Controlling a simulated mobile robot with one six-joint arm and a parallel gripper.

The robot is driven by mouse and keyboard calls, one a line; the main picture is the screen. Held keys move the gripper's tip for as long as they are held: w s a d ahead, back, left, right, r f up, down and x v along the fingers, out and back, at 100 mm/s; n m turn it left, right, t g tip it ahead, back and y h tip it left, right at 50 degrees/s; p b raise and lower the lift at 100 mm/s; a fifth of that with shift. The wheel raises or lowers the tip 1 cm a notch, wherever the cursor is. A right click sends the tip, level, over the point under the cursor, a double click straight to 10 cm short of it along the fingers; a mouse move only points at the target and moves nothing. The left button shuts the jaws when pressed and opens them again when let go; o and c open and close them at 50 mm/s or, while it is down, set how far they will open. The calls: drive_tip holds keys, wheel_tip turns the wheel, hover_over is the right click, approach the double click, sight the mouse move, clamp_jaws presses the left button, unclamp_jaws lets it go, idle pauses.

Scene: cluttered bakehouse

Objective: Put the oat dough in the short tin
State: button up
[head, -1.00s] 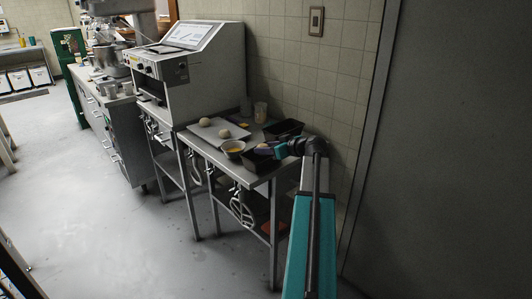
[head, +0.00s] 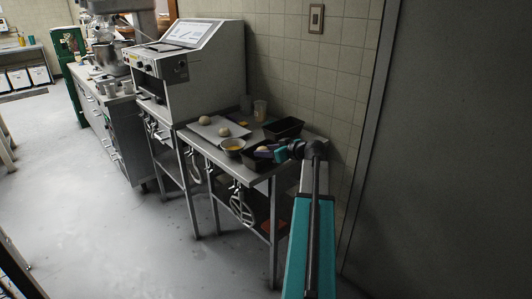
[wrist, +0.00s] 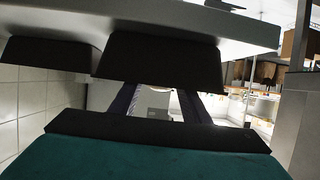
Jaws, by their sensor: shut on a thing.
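My gripper (head: 265,152) is at the front black tin (head: 256,162), low over its opening. It is shut on a small pale lump, probably the oat dough, which is mostly hidden by the fingers and tin. In the wrist view, which looks upside down, the fingers (wrist: 160,98) run up to the near tin's rim (wrist: 160,62) and their tips are hidden there. A second black tin (head: 284,127) stands behind, and it also shows in the wrist view (wrist: 48,54). I cannot tell surely which tin is the short one.
A metal bowl (head: 233,152) with yellow contents stands just left of the front tin. A clear cup (head: 260,110) stands at the wall. A large grey machine (head: 200,75) is to the left of the table.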

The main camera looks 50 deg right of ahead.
drive_tip(key=shift+s+a+f+b, duration=0.1)
drive_tip(key=shift+f+b, duration=0.25)
drive_tip(key=shift+f, duration=0.15)
drive_tip(key=o, duration=0.8)
drive_tip(key=shift+f, duration=0.2)
drive_tip(key=shift+r, duration=0.2)
drive_tip(key=shift+r, duration=0.15)
drive_tip(key=shift+r+p, duration=0.75)
drive_tip(key=shift+p, duration=0.35)
drive_tip(key=b+v, duration=0.1)
drive_tip(key=v, duration=1)
drive_tip(key=shift+s+b, duration=0.35)
drive_tip(key=shift+b, duration=0.05)
drive_tip(key=shift+s, duration=0.1)
